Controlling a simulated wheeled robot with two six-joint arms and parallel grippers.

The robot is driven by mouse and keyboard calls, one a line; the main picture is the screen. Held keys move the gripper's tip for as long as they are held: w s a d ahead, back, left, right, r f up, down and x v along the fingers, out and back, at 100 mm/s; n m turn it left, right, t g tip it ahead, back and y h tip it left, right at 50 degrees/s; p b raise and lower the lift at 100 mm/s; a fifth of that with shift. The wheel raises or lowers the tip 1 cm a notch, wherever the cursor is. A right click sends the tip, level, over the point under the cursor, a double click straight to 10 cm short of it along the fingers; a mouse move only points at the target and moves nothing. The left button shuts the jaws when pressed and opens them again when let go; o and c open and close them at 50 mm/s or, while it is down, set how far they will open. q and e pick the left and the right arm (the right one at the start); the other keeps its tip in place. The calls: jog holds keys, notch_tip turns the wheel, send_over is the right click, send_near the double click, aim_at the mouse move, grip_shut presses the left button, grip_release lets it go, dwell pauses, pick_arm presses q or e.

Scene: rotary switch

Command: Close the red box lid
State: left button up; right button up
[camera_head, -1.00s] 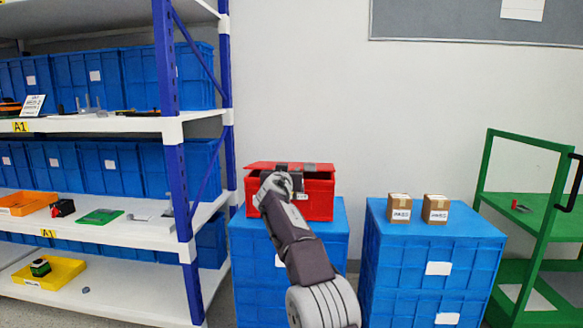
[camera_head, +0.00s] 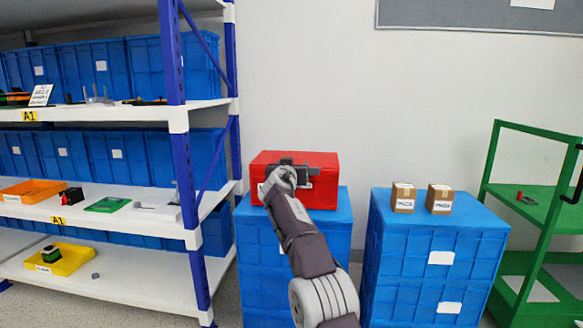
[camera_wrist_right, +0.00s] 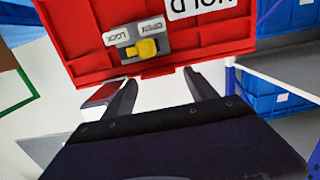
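The red box (camera_head: 322,193) stands on a stack of blue crates. Its lid (camera_head: 300,157) lies flat or nearly flat over the top in the head view; my arm hides part of the front, so I cannot tell if a gap is left. My right gripper (camera_head: 298,167) is at the lid's front edge. In the right wrist view its fingers (camera_wrist_right: 164,88) are spread with nothing between them, close to the red surface (camera_wrist_right: 90,28). That surface carries a yellow rotary knob (camera_wrist_right: 142,49) beside LOCK and OPEN labels. My left gripper is not in view.
Another blue crate stack (camera_head: 437,255) with two small cartons (camera_head: 403,198) stands to the right. A shelf rack with a blue post (camera_head: 181,165) is close on the left. A green cart (camera_head: 540,205) is at the far right.

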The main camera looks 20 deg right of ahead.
jog(key=b+v, duration=0.6)
jog(key=v, duration=0.3)
